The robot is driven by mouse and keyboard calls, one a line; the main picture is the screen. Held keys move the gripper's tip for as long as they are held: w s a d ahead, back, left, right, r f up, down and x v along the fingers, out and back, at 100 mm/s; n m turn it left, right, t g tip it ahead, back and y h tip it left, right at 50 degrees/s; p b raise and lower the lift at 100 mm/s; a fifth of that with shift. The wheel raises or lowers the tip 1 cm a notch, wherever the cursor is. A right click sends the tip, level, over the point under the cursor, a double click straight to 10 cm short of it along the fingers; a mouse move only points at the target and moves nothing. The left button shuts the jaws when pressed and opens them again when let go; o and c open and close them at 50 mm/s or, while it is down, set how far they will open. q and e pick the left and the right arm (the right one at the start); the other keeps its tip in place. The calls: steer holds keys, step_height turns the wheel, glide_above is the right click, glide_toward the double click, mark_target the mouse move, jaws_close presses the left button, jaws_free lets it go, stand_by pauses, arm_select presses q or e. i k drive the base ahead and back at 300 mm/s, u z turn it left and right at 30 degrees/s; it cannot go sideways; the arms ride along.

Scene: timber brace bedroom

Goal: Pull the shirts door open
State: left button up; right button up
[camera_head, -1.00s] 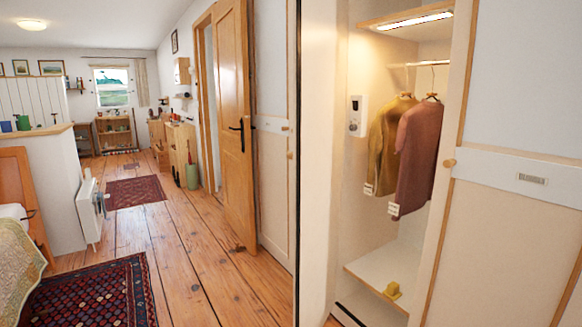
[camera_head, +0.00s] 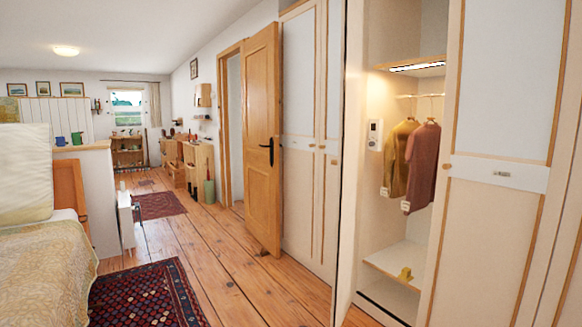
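A pale wardrobe compartment stands open at the right, its light on. A mustard shirt (camera_head: 397,158) and a dusky red shirt (camera_head: 422,164) hang inside from a rail (camera_head: 418,96). Right of the opening is a pale door (camera_head: 490,225) with wooden edging. It has a round wooden knob (camera_head: 447,167) near its left edge and a small label plate (camera_head: 501,173), too small to read. The opening is uncovered, but I cannot tell how far this door is swung. Neither of my grippers is in view.
Closed wardrobe doors (camera_head: 303,150) and an open wooden room door (camera_head: 261,140) stand left of the opening. A bed (camera_head: 45,260) and patterned rug (camera_head: 145,295) are at the left. Plank floor (camera_head: 235,285) between is clear.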

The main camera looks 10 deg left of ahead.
mark_target(355, 16)
steer(key=u, duration=0.3)
steer(key=i, duration=1.75)
steer(key=z, duration=0.35)
